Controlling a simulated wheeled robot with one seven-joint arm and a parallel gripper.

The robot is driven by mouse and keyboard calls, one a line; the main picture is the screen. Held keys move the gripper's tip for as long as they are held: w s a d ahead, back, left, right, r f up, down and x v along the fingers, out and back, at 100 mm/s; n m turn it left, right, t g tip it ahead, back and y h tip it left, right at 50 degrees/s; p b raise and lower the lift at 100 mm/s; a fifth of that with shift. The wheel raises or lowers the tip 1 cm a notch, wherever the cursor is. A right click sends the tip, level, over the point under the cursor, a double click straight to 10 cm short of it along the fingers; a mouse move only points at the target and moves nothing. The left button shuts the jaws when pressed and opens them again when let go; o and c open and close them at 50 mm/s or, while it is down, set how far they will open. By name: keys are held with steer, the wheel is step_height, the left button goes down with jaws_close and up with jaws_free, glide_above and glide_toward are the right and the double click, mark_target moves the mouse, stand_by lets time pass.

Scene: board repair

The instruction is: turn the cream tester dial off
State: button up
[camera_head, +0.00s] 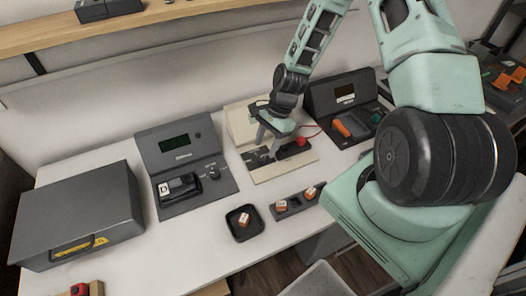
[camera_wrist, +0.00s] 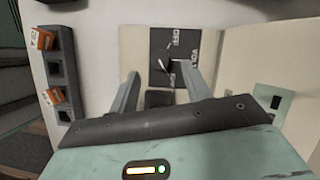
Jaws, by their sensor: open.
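The cream tester (camera_head: 284,171) stands at the middle back of the white table, partly hidden by my arm. In the wrist view its cream case (camera_wrist: 232,62) carries a dark dial panel (camera_wrist: 178,42) with the labels OFF and VOLT, and a third label that is partly covered. The dial (camera_wrist: 162,65) shows as a small dark knob with a light mark; which label it points to is hard to tell. My gripper (camera_wrist: 158,78) is open and empty, its fingers on either side of the dial area. In the head view my gripper (camera_head: 270,145) is low over the tester's face.
A grey tester (camera_head: 190,148) stands left, a dark tester (camera_head: 345,92) right, both close by. A red knob-like part (camera_head: 302,141) is beside my gripper. A small black tray (camera_head: 235,232) and slotted holder (camera_head: 292,211) lie in front. A grey toolbox (camera_head: 80,200) is far left.

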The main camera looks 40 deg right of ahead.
mark_target(261, 157)
steer(key=shift+x, duration=1.9)
steer(key=c, duration=1)
